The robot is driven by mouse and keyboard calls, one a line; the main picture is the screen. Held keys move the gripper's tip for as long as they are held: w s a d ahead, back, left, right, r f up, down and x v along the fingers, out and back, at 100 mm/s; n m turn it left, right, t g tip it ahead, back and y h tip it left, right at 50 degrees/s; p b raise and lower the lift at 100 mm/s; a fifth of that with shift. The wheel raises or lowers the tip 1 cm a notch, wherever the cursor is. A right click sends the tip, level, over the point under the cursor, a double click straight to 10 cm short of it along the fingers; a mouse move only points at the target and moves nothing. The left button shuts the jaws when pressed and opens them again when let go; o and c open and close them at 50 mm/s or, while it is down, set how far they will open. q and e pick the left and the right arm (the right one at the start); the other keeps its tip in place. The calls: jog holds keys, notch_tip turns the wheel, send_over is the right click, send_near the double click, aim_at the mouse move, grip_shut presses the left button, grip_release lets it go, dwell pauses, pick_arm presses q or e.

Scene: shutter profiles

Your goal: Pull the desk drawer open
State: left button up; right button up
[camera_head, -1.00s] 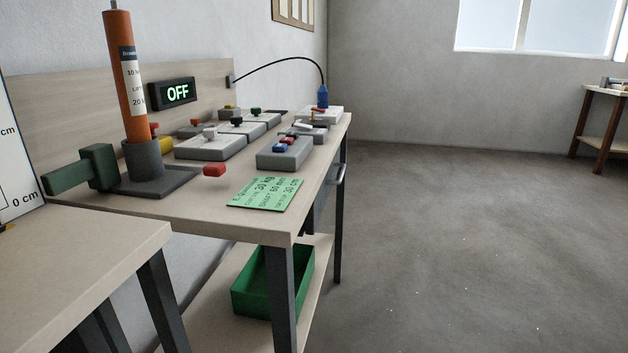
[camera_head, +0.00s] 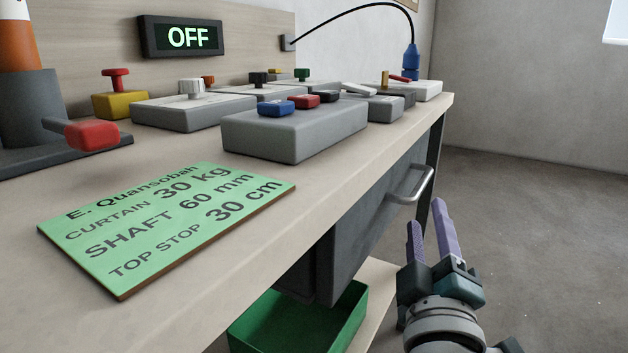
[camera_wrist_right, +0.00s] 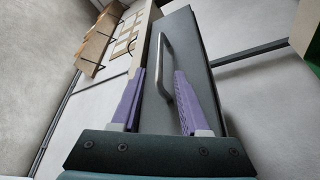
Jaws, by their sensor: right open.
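The grey desk drawer (camera_head: 365,219) hangs under the desk top, and its front looks shut. Its metal bar handle (camera_head: 411,184) sticks out from the front near the top. My right gripper (camera_head: 428,228) is open and empty, below and to the right of the handle, apart from it. In the right wrist view the handle (camera_wrist_right: 176,68) lies ahead of the two purple fingers (camera_wrist_right: 156,100), over the grey drawer front (camera_wrist_right: 165,110). The right finger looks close to the handle's lower end there; I cannot tell if they touch. My left gripper is not in view.
A green bin (camera_head: 300,322) stands on the shelf below. The floor (camera_head: 540,230) on the right is clear.

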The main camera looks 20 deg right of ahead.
aim_at(421, 183)
jog(key=b+x, duration=0.3)
jog(key=x, duration=0.5)
jog(key=shift+b, duration=0.3)
jog(key=shift+w+d+r, duration=0.1)
jog(key=shift+w+r, duration=0.05)
jog(key=shift+w, duration=0.1)
jog(key=shift+c, duration=1.4)
grip_shut()
